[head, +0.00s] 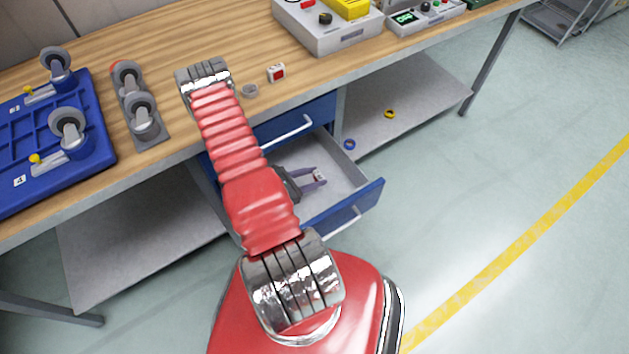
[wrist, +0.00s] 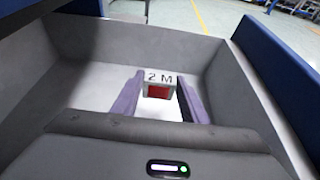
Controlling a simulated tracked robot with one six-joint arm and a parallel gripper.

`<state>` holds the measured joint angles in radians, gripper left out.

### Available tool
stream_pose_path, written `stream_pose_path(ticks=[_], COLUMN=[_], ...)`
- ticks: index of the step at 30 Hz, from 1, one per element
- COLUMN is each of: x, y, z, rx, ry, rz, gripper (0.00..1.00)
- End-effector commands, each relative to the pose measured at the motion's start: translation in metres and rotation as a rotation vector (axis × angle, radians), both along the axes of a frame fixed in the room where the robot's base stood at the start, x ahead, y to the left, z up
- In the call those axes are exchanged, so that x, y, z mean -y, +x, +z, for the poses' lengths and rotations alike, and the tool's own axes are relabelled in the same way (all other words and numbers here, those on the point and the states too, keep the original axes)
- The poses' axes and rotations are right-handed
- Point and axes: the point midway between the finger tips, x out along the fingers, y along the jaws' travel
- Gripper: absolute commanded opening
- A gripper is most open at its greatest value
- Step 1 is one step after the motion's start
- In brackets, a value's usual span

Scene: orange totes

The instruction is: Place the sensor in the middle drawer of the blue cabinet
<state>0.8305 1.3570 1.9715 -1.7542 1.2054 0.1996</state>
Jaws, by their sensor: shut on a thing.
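The sensor (wrist: 158,88) is a small white block with a red face and the mark "2 M". My gripper (wrist: 160,95) is shut on it, with a purple finger on each side. In the head view the gripper (head: 318,178) and the sensor (head: 319,175) are over the inside of an open drawer (head: 340,165). The drawer has a grey interior and a blue front, and looks otherwise empty. I cannot tell whether the sensor touches its floor. The blue cabinet (head: 312,115) is under the workbench. A shut drawer with a handle is above the open one; my arm hides part of the cabinet.
A similar white and red block (head: 277,73) and a grey ring (head: 250,91) lie on the wooden workbench (head: 200,45). Blue (head: 349,144) and yellow (head: 389,114) rings lie on the lower shelf. Casters stand at left, control boxes at the back. Floor at right is clear.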

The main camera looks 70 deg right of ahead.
Motion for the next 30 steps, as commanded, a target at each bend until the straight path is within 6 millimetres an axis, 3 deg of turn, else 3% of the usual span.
stream_pose_path(ticks=[12,25,26,30], x=[0.000,0.000,0.000,0.000], y=[-0.001,-0.001,-0.001,-0.001], z=[-0.039,-0.043,-0.042,-0.042], rx=[0.000,0.000,0.000,0.000], ry=[0.000,0.000,0.000,0.000], rz=[-0.001,-0.001,-0.001,-0.001], gripper=[0.17,0.17,0.42,0.52])
